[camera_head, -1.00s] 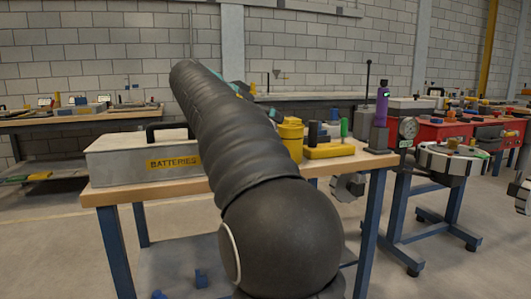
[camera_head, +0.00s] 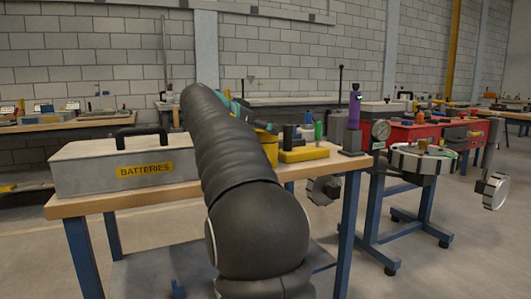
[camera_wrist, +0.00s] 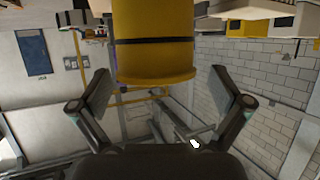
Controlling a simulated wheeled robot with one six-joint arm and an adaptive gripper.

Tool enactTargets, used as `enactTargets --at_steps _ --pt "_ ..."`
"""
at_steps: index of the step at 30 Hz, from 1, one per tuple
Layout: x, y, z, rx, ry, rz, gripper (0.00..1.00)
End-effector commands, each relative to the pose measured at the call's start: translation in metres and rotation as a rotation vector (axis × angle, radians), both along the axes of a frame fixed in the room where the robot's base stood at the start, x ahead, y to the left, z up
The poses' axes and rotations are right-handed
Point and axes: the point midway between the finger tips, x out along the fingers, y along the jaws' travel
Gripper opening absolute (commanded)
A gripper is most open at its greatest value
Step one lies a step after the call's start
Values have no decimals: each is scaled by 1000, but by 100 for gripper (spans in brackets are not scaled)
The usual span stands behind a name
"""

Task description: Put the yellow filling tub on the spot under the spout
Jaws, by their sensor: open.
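The yellow tub (camera_head: 268,147) stands on the wooden-topped bench, partly hidden behind my dark arm in the head view. In the wrist view the yellow tub (camera_wrist: 155,58) fills the top middle, with a dark band around it. My gripper (camera_wrist: 161,76) is open there, one finger on each side of the tub, with a gap showing on both sides. How deep the tub sits between the fingers I cannot tell. In the head view my gripper is mostly hidden behind the arm. I cannot make out the spout or the spot under it.
A grey batteries case (camera_head: 90,176) stands on the left of the bench (camera_head: 150,198). A yellow block (camera_head: 304,154), a green-topped item (camera_head: 318,131) and a purple bottle (camera_head: 355,108) are to the tub's right. A stand with a gauge (camera_head: 381,130) and red cases (camera_head: 428,133) stand farther right.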

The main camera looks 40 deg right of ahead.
Motion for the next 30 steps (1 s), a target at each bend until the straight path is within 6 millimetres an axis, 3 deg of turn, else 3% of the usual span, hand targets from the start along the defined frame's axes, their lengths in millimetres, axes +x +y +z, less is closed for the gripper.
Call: enactTargets --at_steps 9,16,24,25,26,30 --pt "2 -37 -18 1 1 -3 100" --pt "2 -38 -18 1 1 -1 97" --pt "2 -37 -18 1 1 -1 30" --pt "2 -37 -18 1 1 -1 29" --pt "2 -37 -18 1 1 -1 22" --pt "2 -37 -18 1 1 -1 22"
